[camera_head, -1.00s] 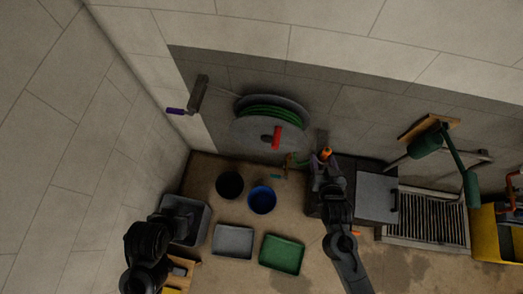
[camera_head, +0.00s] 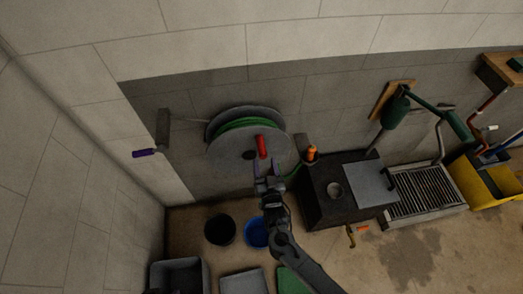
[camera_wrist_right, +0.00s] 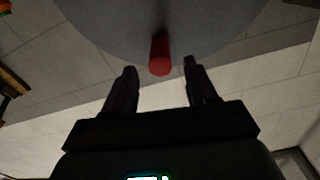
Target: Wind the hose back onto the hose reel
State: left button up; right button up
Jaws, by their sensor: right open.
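The hose reel (camera_head: 226,163) is mounted on the back wall, its grey round side plate facing me. Green hose (camera_head: 240,123) shows wound behind the plate, and some green shows low at its right edge. A red crank handle (camera_head: 262,146) sticks out from the plate; it also shows in the right wrist view (camera_wrist_right: 160,54). My right gripper (camera_head: 268,164) is open and empty, just below the handle. In the right wrist view the handle's end is between and slightly ahead of the fingertips; I see no contact. My left gripper is not in view.
A black bucket (camera_head: 220,230) and a blue bucket (camera_head: 256,233) stand below the reel. A dark cabinet (camera_head: 325,208) with an orange item (camera_head: 312,153) stands to the right. A purple-ended wall arm (camera_head: 163,130) is to the left.

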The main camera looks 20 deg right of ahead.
aim_at(262, 150)
jog(key=w, duration=0.3)
jog(key=w+d, duration=0.1)
jog(key=w, duration=0.2)
jog(key=shift+w+d, duration=0.2)
jog(key=shift+w, duration=0.2)
jog(key=shift+c, duration=0.5)
grip_shut()
